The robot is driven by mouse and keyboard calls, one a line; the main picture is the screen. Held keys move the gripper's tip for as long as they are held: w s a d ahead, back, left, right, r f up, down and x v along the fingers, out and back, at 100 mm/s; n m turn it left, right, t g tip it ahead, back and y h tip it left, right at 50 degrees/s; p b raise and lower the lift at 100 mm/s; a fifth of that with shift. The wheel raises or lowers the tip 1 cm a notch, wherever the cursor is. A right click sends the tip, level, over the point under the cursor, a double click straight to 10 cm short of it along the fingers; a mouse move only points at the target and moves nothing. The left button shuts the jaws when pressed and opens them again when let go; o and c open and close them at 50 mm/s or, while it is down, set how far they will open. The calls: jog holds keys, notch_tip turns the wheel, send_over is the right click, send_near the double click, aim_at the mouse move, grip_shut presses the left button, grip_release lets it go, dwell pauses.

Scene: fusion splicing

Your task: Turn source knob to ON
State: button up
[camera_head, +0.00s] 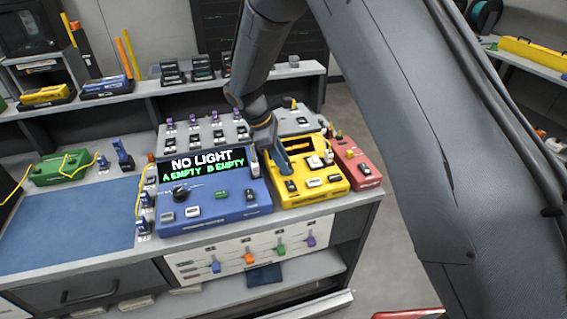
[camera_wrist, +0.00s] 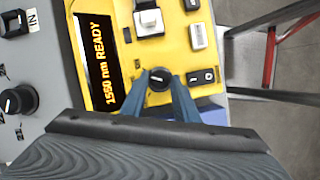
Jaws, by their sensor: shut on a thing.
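The yellow light source box (camera_head: 316,199) stands on the bench, right of the blue meter box (camera_head: 226,211). In the wrist view its screen (camera_wrist: 101,62) reads "1550 nm READY" in orange letters. The round black source knob (camera_wrist: 159,74) sits on the yellow face beside a black rocker switch (camera_wrist: 202,77). My gripper (camera_wrist: 160,86) is shut on the knob, with one blue finger on each side. In the head view my gripper (camera_head: 285,168) reaches down onto the yellow box and hides the knob. Whether the knob points to ON cannot be read.
The blue box's screen (camera_head: 203,166) reads "NO LIGHT" and "A EMPTY B EMPTY". A red box (camera_head: 356,166) stands close on the right. Grey panels with knobs (camera_head: 205,137) stand behind. A blue mat (camera_head: 66,226) lies clear at the left.

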jog(key=shift+w+m+g+b, duration=0.2)
jog(key=shift+m+g+b, duration=0.3)
jog(key=shift+m, duration=1.1)
jog(key=o, duration=1.1)
jog(key=shift+c, duration=0.2)
jog(key=b+v, duration=0.2)
jog(key=v, duration=0.5)
jog(key=shift+r, duration=0.45)
jog(key=shift+w, duration=0.1)
